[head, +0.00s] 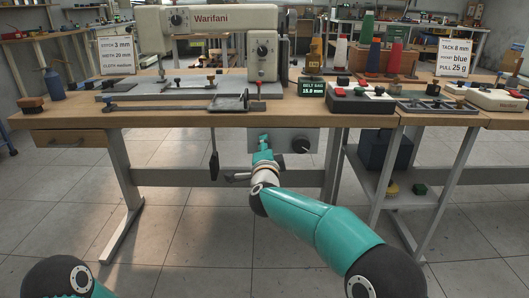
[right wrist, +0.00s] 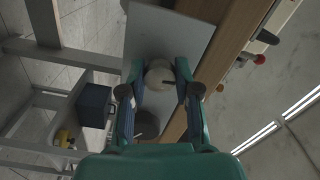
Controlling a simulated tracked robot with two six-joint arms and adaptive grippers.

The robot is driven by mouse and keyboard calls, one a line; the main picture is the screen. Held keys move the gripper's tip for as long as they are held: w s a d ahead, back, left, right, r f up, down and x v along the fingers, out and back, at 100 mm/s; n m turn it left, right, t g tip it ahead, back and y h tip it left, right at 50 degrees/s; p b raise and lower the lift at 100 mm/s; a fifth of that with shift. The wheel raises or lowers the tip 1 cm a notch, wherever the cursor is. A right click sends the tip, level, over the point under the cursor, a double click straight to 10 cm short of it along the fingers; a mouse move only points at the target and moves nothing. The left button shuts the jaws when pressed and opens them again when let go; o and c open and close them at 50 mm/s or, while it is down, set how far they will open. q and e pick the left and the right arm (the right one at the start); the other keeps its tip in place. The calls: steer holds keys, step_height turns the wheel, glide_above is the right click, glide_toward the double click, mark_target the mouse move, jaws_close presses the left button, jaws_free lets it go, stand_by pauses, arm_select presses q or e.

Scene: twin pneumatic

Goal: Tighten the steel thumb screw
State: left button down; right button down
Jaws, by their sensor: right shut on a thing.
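My right gripper (head: 264,140) is under the front edge of the sewing table, in front of a grey panel (head: 283,136) that hangs there. In the right wrist view the fingers (right wrist: 160,88) are closed around a pale round knob (right wrist: 159,75) on that panel (right wrist: 150,40). The knob has a small dark bar across it. It is hidden behind the gripper in the head view. I cannot tell for certain that this knob is the steel thumb screw. My left gripper is out of view; only a part of my left arm shows at the bottom left.
A black round knob (head: 300,145) sits on the panel just right of the gripper. A dark lever (head: 214,165) hangs to the left. The tabletop (head: 200,118) lies close above, and a table leg (head: 332,165) stands to the right. The floor in front is free.

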steer(key=shift+d+f+m, duration=0.2)
steer(key=shift+f+m, duration=0.1)
steer(key=shift+m, duration=0.1)
steer(key=c, duration=0.8)
jaws_free()
steer(key=shift+r, duration=0.1)
steer(key=shift+a, duration=0.1)
steer(key=shift+s+r, duration=0.1)
steer(key=s, duration=1.1)
steer(key=shift+s, duration=0.4)
